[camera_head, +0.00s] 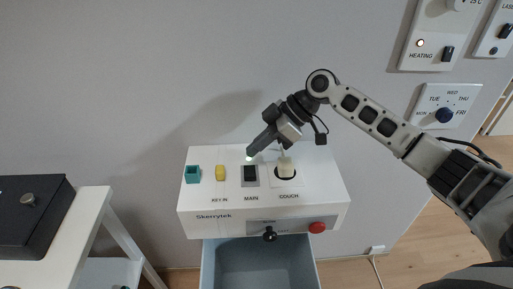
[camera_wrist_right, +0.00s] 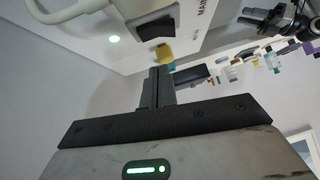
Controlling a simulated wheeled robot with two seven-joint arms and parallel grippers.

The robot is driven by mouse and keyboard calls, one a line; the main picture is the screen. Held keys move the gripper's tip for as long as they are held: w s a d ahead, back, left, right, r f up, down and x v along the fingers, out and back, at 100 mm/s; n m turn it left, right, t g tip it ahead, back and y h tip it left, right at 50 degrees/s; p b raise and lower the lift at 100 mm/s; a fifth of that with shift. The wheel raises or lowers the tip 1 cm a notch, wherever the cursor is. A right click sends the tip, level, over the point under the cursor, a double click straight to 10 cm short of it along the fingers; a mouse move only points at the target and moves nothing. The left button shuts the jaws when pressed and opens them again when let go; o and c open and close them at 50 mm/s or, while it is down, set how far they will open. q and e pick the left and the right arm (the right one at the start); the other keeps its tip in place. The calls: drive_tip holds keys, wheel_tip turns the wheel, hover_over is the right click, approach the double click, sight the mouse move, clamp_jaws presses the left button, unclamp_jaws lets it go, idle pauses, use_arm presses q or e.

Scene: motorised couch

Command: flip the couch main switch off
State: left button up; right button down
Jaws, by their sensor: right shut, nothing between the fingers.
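The black MAIN rocker switch (camera_head: 250,174) sits in a grey plate on top of the white Skerrytek control box (camera_head: 195,224). It also shows near the top of the right wrist view (camera_wrist_right: 155,28), with one end standing raised. My right gripper (camera_head: 251,152) is shut and empty, just behind the switch near the lamp in the head view. In the right wrist view its closed fingers (camera_wrist_right: 158,87) point toward the box; I cannot tell whether they touch it. My left gripper is not in view.
A white COUCH lever (camera_head: 286,167) stands right of the switch, close to my gripper. A yellow KEY IN piece (camera_head: 220,173) and a teal holder (camera_head: 193,174) are to the left.

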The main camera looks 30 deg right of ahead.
use_arm(q)
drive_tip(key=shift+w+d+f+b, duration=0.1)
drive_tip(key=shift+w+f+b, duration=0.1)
drive_tip(key=shift+b, duration=0.75)
use_arm(e)
drive_tip(key=v, duration=1)
drive_tip(key=shift+w, duration=0.2)
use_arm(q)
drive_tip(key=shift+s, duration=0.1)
use_arm(e)
drive_tip(key=shift+d+f, duration=0.1)
